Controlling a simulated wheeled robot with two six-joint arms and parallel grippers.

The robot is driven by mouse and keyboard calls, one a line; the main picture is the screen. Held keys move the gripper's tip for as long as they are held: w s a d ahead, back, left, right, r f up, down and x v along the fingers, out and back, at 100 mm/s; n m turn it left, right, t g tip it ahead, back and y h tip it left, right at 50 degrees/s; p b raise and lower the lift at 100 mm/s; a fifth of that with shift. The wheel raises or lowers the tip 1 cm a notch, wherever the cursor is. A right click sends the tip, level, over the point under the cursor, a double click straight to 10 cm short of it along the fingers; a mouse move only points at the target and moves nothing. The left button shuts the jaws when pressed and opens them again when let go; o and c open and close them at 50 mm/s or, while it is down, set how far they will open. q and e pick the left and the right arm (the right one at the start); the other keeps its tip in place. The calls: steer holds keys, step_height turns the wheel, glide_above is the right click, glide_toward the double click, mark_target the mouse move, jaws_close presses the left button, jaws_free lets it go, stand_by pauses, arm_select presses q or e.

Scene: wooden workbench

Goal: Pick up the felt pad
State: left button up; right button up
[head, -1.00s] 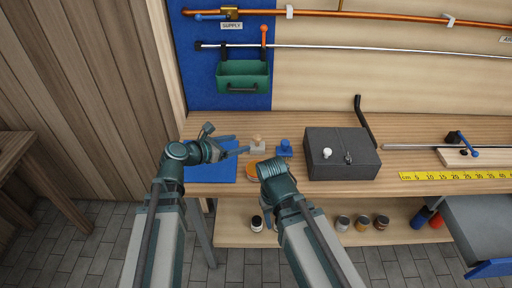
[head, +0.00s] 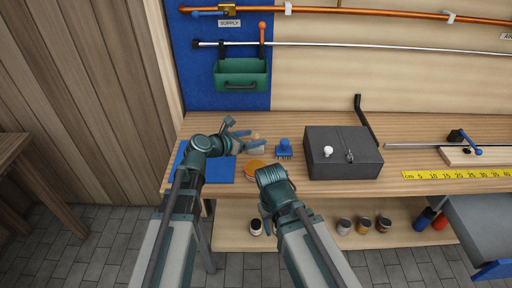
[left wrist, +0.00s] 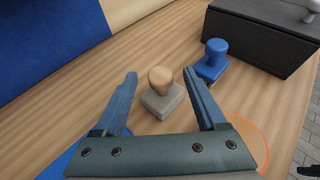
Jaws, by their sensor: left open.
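The felt pad (left wrist: 161,102) is a grey block with a tan knob on top. It stands upright on the bench; in the head view the pad (head: 257,150) is partly hidden behind my left gripper (head: 241,140). In the left wrist view my left gripper (left wrist: 160,75) is open, with its two blue fingers pointing toward the pad and the pad showing between them. I see no contact.
A blue knobbed brush (head: 283,149) stands just right of the pad. An orange-rimmed disc (head: 255,167) lies in front. A blue mat (head: 220,176) lies left. A dark box (head: 345,160) stands farther right, and a green bin (head: 242,76) hangs behind.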

arm_select(q)
steer(key=b+x, duration=0.2)
steer(key=x, duration=0.2)
steer(key=shift+f, duration=0.25)
steer(key=shift+w+d+f, duration=0.1)
steer(key=shift+w+d, duration=0.3)
steer(key=shift+d, duration=0.05)
steer(key=shift+s, duration=0.1)
jaws_close()
